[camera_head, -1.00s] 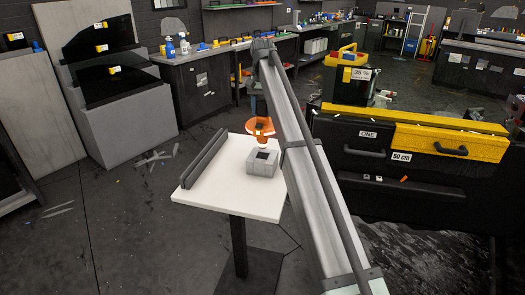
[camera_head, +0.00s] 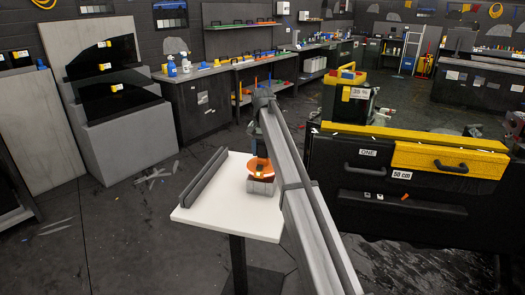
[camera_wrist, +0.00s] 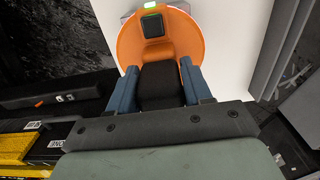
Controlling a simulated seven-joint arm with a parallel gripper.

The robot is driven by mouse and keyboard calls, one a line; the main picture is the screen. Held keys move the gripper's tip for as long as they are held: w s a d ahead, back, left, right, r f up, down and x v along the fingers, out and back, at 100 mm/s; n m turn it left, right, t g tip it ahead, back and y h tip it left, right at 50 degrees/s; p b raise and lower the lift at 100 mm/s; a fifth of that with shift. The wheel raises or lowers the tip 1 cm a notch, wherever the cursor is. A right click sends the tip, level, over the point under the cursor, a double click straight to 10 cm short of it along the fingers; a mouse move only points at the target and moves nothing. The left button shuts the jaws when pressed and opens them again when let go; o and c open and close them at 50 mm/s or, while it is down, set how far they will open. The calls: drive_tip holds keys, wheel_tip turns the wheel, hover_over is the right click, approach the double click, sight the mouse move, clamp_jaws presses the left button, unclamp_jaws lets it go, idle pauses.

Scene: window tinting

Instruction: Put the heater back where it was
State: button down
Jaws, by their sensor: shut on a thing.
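The heater is an orange round body with a dark square panel; it shows in the head view (camera_head: 258,166) and in the wrist view (camera_wrist: 178,42). My gripper (camera_wrist: 159,70) has its blue fingers on either side of the heater's black grip, shut on it. In the head view the heater is over the grey block (camera_head: 262,188) on the small white table (camera_head: 215,213). It overlaps the block in the picture; I cannot tell whether they touch. The block is mostly hidden in the wrist view. A green light (camera_wrist: 152,5) shows beyond the heater.
A dark grey rail (camera_head: 203,178) runs along the white table's left edge. The table's front left is clear. My arm crosses the right side of the table in the head view. A black cabinet (camera_head: 350,215) with a yellow drawer (camera_head: 440,160) stands to the right.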

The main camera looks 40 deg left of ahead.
drive_tip(key=shift+c, duration=2.4)
unclamp_jaws()
wheel_tip(320, 180, up, 12)
drive_tip(key=shift+r, duration=0.1)
